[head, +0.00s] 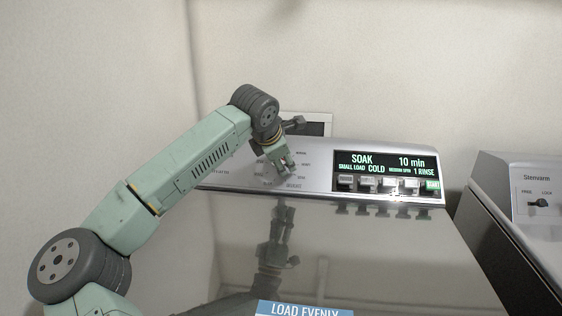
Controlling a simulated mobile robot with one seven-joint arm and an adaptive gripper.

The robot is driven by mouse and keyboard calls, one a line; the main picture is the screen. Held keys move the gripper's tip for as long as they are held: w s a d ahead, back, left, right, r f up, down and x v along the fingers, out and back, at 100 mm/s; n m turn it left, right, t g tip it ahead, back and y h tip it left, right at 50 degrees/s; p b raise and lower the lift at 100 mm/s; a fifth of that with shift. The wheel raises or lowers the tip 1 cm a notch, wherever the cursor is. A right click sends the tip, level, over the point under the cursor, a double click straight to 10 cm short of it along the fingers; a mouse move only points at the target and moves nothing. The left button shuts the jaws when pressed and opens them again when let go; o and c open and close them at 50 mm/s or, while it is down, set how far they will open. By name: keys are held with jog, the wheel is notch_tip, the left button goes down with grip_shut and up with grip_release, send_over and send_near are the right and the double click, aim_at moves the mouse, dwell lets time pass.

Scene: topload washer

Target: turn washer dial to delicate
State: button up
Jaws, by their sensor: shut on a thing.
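The washer's silver control panel (318,181) stands at the back of its glossy lid. The dial is on the left half of the panel, ringed by small printed labels, and is mostly hidden behind my gripper. My gripper (287,172) points down at the panel from above and is shut on the dial. The display (386,163) reads SOAK, 10 min, SMALL LOAD, COLD, 1 RINSE. The dial's pointer direction cannot be seen.
A row of silver buttons (377,183) and a green-lit button (432,185) sit below the display. The lid (385,250) is closed and clear, with a blue LOAD EVENLY label (305,308). A second appliance (515,190) stands at right. A wall is close behind.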

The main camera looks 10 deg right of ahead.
jog(key=m, duration=0.3)
jog(key=shift+m+g+p, duration=0.4)
jog(key=shift+m+p, duration=0.2)
jog(key=shift+m, duration=1.7)
jog(key=o, duration=1.2)
jog(key=shift+s, duration=0.1)
jog(key=shift+c, duration=0.2)
jog(key=v, duration=1.2)
